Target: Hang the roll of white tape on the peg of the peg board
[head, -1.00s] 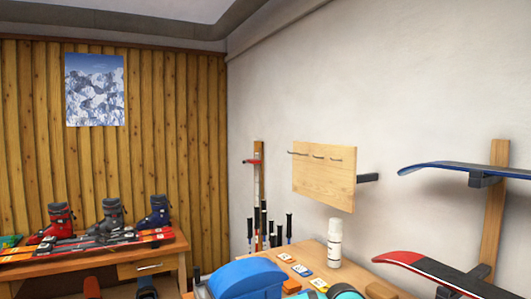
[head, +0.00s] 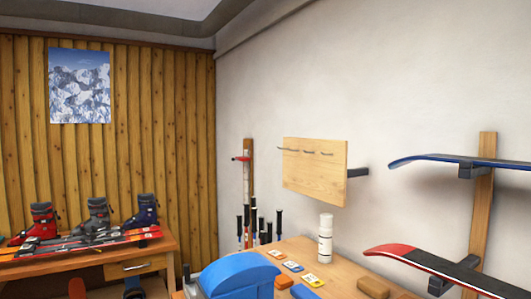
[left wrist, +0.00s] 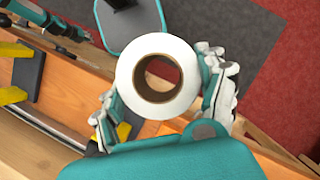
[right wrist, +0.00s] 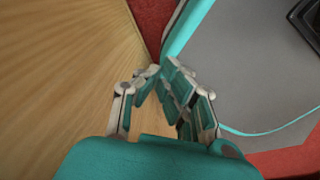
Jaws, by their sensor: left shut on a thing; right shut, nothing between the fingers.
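The roll of white tape (left wrist: 157,42) is in the left wrist view, with a brown cardboard core around its hole. My left gripper (left wrist: 160,78) is shut on it, one finger on each side of its rim. My right gripper (right wrist: 157,75) is shut and empty in the right wrist view. Neither gripper shows in the head view.
Below the board is a wooden bench (head: 345,277) with a white bottle (head: 325,238), a blue rounded object (head: 240,276) and small coloured cards (head: 292,266). Ski poles lean left of the board. A wall rack with snowboards (head: 430,268) juts out at the right.

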